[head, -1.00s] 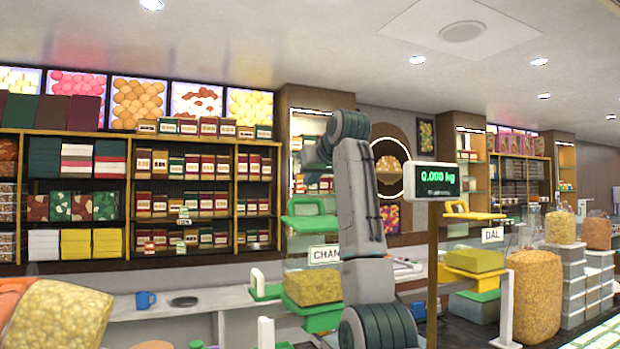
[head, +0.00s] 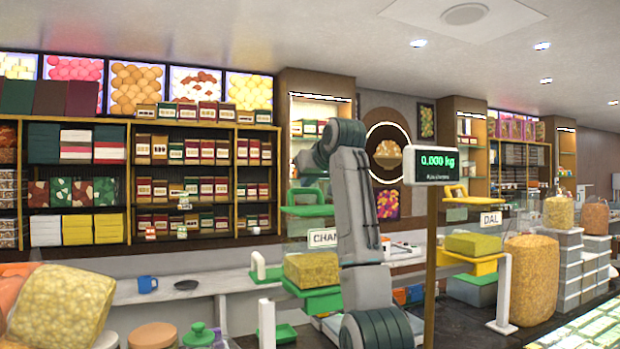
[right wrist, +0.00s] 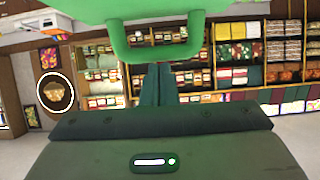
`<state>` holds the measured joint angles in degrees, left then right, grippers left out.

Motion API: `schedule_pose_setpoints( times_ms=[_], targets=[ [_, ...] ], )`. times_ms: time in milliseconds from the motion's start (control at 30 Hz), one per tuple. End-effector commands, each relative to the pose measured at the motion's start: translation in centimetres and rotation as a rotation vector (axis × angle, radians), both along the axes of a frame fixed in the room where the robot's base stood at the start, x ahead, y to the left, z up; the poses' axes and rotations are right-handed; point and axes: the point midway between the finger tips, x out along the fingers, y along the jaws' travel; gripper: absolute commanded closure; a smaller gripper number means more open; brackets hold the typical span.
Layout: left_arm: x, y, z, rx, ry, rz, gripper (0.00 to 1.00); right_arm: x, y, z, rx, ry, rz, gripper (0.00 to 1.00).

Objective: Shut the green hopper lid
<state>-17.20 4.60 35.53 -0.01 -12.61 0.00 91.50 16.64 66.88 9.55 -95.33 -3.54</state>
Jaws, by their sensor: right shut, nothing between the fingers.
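The green hopper lid (head: 308,211) with its loop handle is at the top of the clear hopper labelled CHANA, left of my right arm in the head view. It looks nearly level there; I cannot tell whether it is fully shut. My right gripper (head: 303,165) is shut and empty, just above the lid. In the right wrist view the picture is upside down. The green lid (right wrist: 165,12) fills the top middle, and its handle is close to the shut fingertips (right wrist: 165,68); contact cannot be told. My left gripper is not in view.
The scale display (head: 437,165) on its post stands right of my right arm. The DAL hopper (head: 472,245) with a yellow lid is beyond it. A blue mug (head: 147,284) is on the counter at left. Jars (head: 153,336) stand at the front left.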

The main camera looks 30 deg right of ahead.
Motion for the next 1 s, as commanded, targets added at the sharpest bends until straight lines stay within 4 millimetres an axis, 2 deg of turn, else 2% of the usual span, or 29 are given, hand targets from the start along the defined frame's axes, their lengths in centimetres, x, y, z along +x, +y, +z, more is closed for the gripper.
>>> schedule_pose_setpoints(
  times_ms=[367,533,633,700,800,1000],
  targets=[
    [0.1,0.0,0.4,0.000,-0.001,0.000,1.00,0.1,0.0,0.5,0.000,0.000,0.000,1.00],
    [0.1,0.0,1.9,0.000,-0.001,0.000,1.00,0.2,0.0,2.9,0.000,-0.002,0.000,1.00],
    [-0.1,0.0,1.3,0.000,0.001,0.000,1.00,-0.4,0.0,4.3,0.000,-0.004,0.000,1.00],
    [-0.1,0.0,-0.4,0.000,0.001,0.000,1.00,-1.7,0.1,4.4,-0.001,-0.007,0.000,1.00],
    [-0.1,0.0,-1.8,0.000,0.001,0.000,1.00,-3.6,0.3,5.6,-0.001,-0.007,0.000,1.00],
    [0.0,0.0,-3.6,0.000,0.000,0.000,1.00,-6.8,0.7,7.9,0.000,-0.005,0.001,1.00]
  ],
)
